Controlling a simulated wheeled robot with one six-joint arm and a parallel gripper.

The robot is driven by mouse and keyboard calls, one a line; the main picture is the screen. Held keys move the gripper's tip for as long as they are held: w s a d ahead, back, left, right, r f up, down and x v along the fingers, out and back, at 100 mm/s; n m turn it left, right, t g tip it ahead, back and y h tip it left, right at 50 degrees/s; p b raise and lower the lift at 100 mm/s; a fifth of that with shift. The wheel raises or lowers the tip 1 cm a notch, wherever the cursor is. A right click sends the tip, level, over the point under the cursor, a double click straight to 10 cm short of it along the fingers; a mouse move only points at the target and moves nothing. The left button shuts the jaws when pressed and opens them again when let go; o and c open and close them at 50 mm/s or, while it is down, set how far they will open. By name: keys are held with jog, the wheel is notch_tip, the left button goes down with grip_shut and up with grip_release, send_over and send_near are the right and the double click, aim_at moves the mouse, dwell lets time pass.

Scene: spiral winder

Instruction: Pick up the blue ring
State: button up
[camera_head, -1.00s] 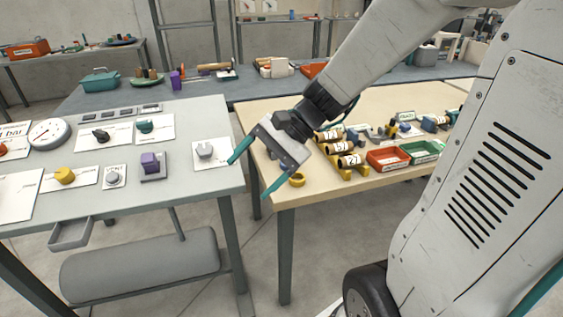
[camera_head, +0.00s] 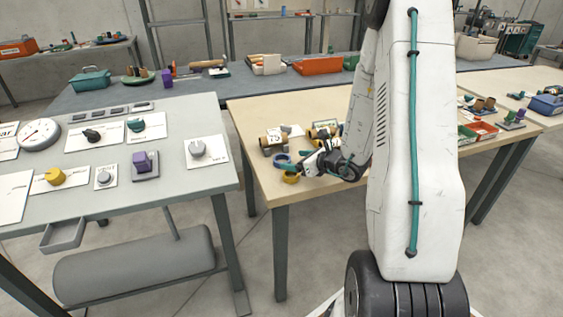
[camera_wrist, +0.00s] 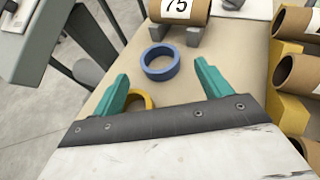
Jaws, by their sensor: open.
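The blue ring (camera_wrist: 147,67) lies flat on the light wooden table in the wrist view. It sits ahead of my gripper (camera_wrist: 162,82), between the lines of its two teal fingers and beyond their tips. In the head view the blue ring (camera_head: 282,158) shows just left of my gripper (camera_head: 298,160). My gripper is open and empty. A yellow ring (camera_wrist: 146,98) lies nearer, close to the left finger and partly hidden by the gripper body. It also shows in the head view (camera_head: 291,178).
A cardboard tube marked 75 (camera_wrist: 180,10) rests on grey supports just behind the blue ring. More tubes (camera_wrist: 294,72) on yellow supports stand to the right. The table's left edge is close. A grey table with dials and knobs (camera_head: 120,210) stands left, across a gap.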

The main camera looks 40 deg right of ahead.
aim_at(276, 159)
jog(key=x, duration=0.5)
jog(key=shift+f, duration=0.1)
jog(key=c, duration=1.1)
